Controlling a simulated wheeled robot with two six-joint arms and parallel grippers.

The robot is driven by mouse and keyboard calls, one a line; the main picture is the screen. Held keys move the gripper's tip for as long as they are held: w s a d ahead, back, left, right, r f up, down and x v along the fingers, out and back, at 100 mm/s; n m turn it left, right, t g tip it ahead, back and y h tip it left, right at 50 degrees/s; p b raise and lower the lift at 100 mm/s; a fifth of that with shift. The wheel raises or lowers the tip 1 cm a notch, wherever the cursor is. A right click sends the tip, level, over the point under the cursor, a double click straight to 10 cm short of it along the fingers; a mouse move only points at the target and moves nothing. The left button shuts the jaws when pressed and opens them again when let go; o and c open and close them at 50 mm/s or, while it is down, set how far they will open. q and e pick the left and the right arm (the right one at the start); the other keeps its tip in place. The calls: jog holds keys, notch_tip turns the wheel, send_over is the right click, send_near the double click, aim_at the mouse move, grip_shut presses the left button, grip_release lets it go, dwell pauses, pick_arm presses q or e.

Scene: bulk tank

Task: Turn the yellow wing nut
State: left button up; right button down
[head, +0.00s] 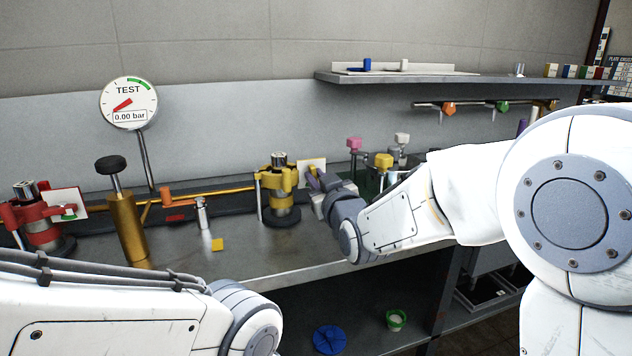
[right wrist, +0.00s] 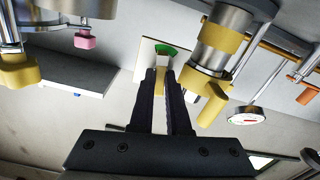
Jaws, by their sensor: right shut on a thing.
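The yellow clamp (head: 281,180) stands on the bench around a steel pipe, with a white card (head: 313,164) at its right side. My right gripper (head: 318,182) is at the clamp's right side, just in front of the card. In the right wrist view its dark fingers (right wrist: 163,88) are shut on the yellow wing nut (right wrist: 161,77), of which only a small part shows between the tips. The card (right wrist: 148,63) behind it bears a green arc. The yellow clamp (right wrist: 222,40) is beside the fingers there. My left arm shows at lower left, but its gripper is out of view.
A red clamp (head: 42,232) with its own card is at far left. A brass cylinder with a black knob (head: 126,228) and a gauge reading 0.00 bar (head: 129,103) stand nearby. Pink and yellow knobs (head: 384,161) are close behind my right arm. The bench front is mostly clear.

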jog(key=shift+s+a+f+n+b, duration=0.15)
jog(key=shift+n+b, duration=0.9)
jog(key=shift+n, duration=2.8)
jog(key=shift+w+a+f+n+b, duration=0.15)
jog(key=shift+n+b, duration=0.85)
jog(key=shift+n, duration=2.85)
jog(key=shift+s+d, duration=0.1)
jog(key=c, duration=1.2)
grip_release()
jog(key=shift+o, duration=0.2)
jog(key=v, duration=1)
jog(key=shift+s+p, duration=0.25)
jog(key=shift+p, duration=0.1)
